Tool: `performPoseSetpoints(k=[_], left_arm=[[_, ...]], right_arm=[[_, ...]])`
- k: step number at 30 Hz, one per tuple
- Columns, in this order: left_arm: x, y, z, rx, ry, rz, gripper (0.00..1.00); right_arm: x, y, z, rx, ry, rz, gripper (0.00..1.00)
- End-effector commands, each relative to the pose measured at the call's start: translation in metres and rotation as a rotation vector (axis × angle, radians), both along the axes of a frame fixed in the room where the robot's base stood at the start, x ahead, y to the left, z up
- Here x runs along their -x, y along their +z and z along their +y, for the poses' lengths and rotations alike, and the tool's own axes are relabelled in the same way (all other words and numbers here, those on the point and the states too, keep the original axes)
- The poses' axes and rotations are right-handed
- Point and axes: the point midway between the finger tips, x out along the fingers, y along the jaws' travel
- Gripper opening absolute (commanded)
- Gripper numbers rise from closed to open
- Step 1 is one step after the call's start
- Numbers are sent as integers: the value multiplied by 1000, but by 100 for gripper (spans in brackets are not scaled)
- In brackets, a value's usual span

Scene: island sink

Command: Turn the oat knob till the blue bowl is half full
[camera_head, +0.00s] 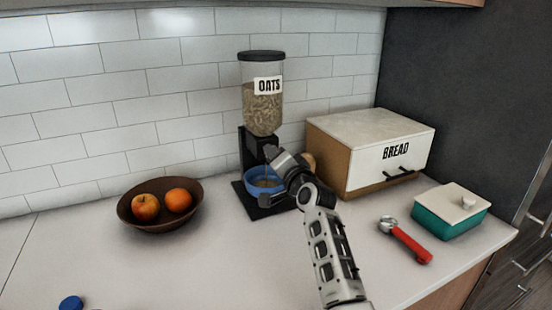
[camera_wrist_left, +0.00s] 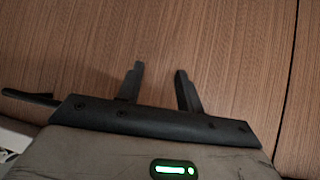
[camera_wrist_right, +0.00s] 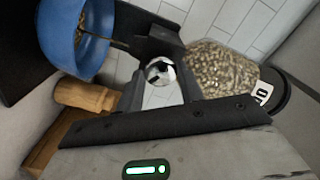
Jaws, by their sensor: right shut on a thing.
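The oat dispenser (camera_head: 264,108) stands against the tiled wall, its clear hopper holding oats above a black stand. The blue bowl (camera_head: 262,178) sits on the stand's base, partly hidden by my right arm; some oats show low inside. It also shows in the right wrist view (camera_wrist_right: 58,42), with a thin brown streak by its rim. My right gripper (camera_head: 272,152) is at the dispenser's neck, shut on the silver knob (camera_wrist_right: 160,70), which shows between its fingers in the right wrist view. My left gripper (camera_wrist_left: 160,70) is open and empty before brown wood panelling.
A brown bowl (camera_head: 130,215) with two fruits is left of the dispenser. A bread box (camera_head: 345,160) and a wooden object (camera_wrist_right: 85,97) stand close on the right. A red-handled tool (camera_head: 408,243) and a teal container (camera_head: 442,222) lie further right. The front counter is mostly clear.

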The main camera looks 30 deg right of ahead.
Motion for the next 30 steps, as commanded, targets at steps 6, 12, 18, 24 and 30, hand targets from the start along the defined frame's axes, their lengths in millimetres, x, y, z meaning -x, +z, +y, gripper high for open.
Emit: performPoseSetpoints(k=[6, 12, 18, 24, 30], left_arm=[[0, 0, 0, 0, 0, 1, 36], [0, 0, 0, 0, 0, 1, 36], [1, 0, 0, 0, -1, 2, 36], [1, -1, 0, 0, -1, 2, 36], [1, -1, -1, 0, -1, 2, 36]], right_arm=[[0, -1, 1, 0, 1, 3, 57], [0, -1, 0, 1, 1, 2, 59], [6, -2, 1, 1, 1, 2, 59], [39, -2, 2, 1, 0, 2, 59], [89, -2, 5, 2, 0, 4, 59]])
